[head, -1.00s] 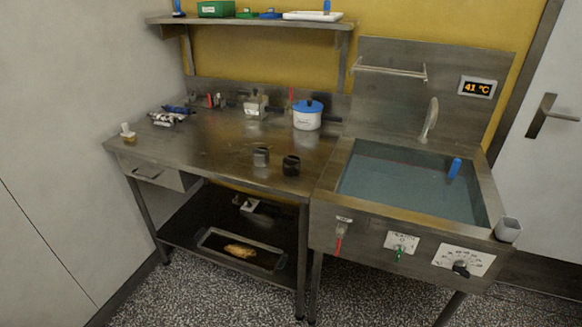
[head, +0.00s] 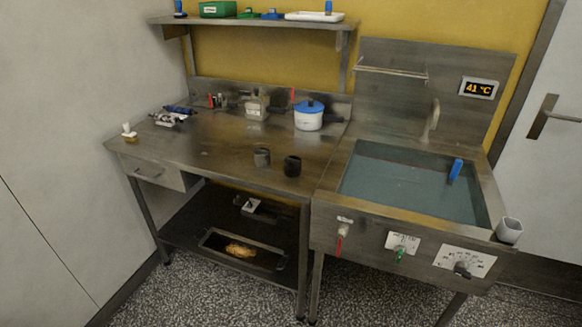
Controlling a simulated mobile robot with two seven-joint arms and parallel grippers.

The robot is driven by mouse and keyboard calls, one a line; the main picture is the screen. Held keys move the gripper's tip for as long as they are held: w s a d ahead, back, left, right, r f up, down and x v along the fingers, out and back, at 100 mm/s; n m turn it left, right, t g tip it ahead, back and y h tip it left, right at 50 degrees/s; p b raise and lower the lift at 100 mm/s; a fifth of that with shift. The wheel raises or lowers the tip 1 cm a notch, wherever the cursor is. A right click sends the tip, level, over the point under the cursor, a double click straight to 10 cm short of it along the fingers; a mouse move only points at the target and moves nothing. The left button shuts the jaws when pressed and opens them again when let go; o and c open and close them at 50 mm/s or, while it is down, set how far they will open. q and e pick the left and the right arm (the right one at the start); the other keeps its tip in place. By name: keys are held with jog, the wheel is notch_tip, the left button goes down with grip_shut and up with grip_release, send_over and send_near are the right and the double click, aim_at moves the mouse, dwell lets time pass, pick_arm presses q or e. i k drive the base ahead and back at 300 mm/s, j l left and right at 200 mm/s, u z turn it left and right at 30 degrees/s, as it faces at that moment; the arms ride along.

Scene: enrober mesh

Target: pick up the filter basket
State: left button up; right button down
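I cannot tell for sure which item is the filter basket. A small metal item (head: 251,206) sits on the lower shelf (head: 185,232), too small to make out. Neither of my grippers is in the head view.
A water-filled sink (head: 330,183) with a blue item (head: 455,170) adjoins the table's right side. A blue-lidded white pot (head: 309,119) stands at the back. A tray (head: 277,263) lies on the lower shelf. The table's front left is mostly clear.

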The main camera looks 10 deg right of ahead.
aim_at(293, 166)
jog(key=i+j, duration=0.5)
jog(key=j, duration=0.15)
jog(key=i+j, duration=0.5)
jog(key=j, duration=0.15)
jog(key=z, duration=0.95)
